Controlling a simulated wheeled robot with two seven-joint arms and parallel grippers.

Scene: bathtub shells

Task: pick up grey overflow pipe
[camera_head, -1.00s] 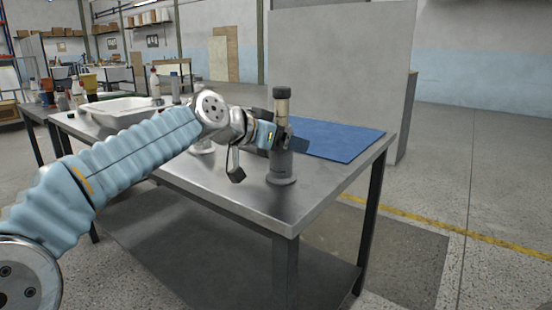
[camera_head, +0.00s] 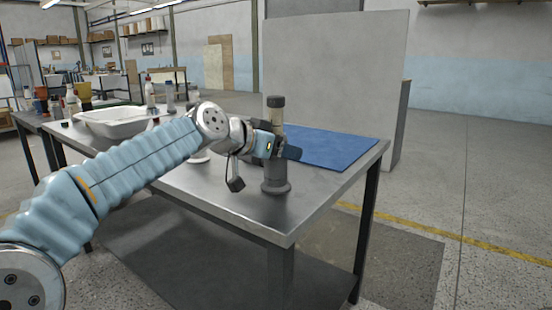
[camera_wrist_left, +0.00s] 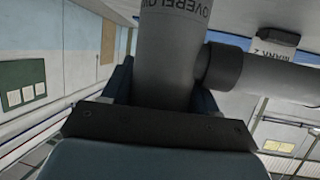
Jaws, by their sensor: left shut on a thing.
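The grey overflow pipe (camera_head: 276,178) is upright at the near part of the steel table, with a flared foot, a pale band and a dark cap. I cannot tell whether its foot touches the table. My left gripper (camera_head: 284,152) reaches it from the left at mid-height and is shut on it. In the left wrist view, the lettered grey pipe (camera_wrist_left: 170,65) lies between the fingers, and a side branch with a dark collar (camera_wrist_left: 222,68) goes off to the right. The fingertips are partly hidden. My right gripper is not in view.
The steel table (camera_head: 230,209) has bare room in front of the pipe. A blue mat (camera_head: 335,149) lies to the right behind it. A white basin (camera_head: 110,122) and several bottles stand at the far left. A grey panel (camera_head: 335,70) rises behind the table.

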